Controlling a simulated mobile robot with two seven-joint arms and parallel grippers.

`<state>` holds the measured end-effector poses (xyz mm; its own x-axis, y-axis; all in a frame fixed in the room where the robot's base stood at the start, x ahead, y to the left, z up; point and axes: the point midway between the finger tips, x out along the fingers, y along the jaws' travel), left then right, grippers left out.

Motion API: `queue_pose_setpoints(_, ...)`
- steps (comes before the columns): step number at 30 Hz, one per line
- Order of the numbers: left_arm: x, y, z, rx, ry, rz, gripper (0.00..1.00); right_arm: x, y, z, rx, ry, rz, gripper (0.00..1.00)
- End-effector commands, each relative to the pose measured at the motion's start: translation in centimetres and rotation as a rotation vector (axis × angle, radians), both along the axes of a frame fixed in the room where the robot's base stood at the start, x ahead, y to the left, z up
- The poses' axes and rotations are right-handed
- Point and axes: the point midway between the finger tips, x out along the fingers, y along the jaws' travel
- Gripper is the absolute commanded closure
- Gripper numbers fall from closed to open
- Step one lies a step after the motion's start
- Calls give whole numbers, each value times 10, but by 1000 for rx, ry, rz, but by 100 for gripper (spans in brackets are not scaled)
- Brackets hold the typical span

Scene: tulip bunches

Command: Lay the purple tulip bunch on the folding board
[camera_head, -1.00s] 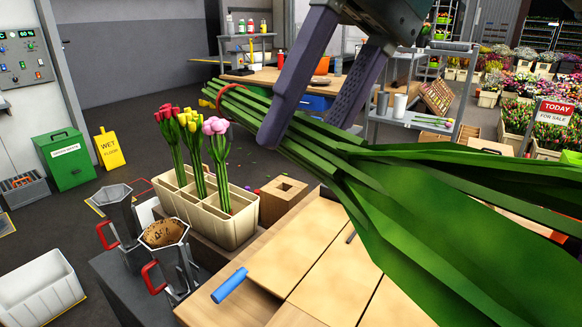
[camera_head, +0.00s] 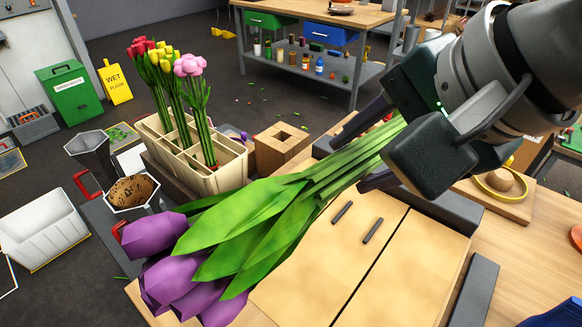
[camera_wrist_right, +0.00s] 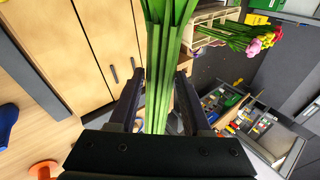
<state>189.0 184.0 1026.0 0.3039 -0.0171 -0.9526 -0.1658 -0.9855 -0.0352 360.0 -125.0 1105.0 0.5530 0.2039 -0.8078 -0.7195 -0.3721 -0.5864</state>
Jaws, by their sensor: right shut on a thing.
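The purple tulip bunch has large purple heads (camera_head: 175,268), broad green leaves and long green stems. It hangs above the near part of the board, heads toward the lower left. My right gripper (camera_head: 364,152) is shut on its stems; the wrist view also shows the stems (camera_wrist_right: 161,60) between both fingers. The folding board (camera_head: 315,278) is pale wood panels with dark slots or handles and dark side pieces; the bunch hides its left part. The board also shows in the wrist view (camera_wrist_right: 110,35). My left gripper is not in view.
A cream divided planter (camera_head: 215,183) holds red, yellow and pink tulips. Beside it stand a wooden block with a square hole (camera_head: 282,147) and metal pots with red handles (camera_head: 133,192). A yellow ring (camera_head: 500,183) lies at the right. The board's right panels are clear.

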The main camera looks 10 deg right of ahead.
Motion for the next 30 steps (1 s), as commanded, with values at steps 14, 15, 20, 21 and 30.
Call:
queue_pose_setpoints(14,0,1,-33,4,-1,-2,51,-2,-5,-118,-4,0,-36,100)
queue_pose_setpoints(15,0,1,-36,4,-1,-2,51,-2,-5,-128,-4,0,-36,100)
queue_pose_setpoints(20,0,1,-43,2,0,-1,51,-1,-5,-157,-4,-4,-36,100)
queue_pose_setpoints(21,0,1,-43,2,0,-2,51,-1,-5,-160,-4,-4,-36,100)
queue_pose_setpoints(30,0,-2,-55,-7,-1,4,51,-1,-5,-196,-4,-4,-35,100)
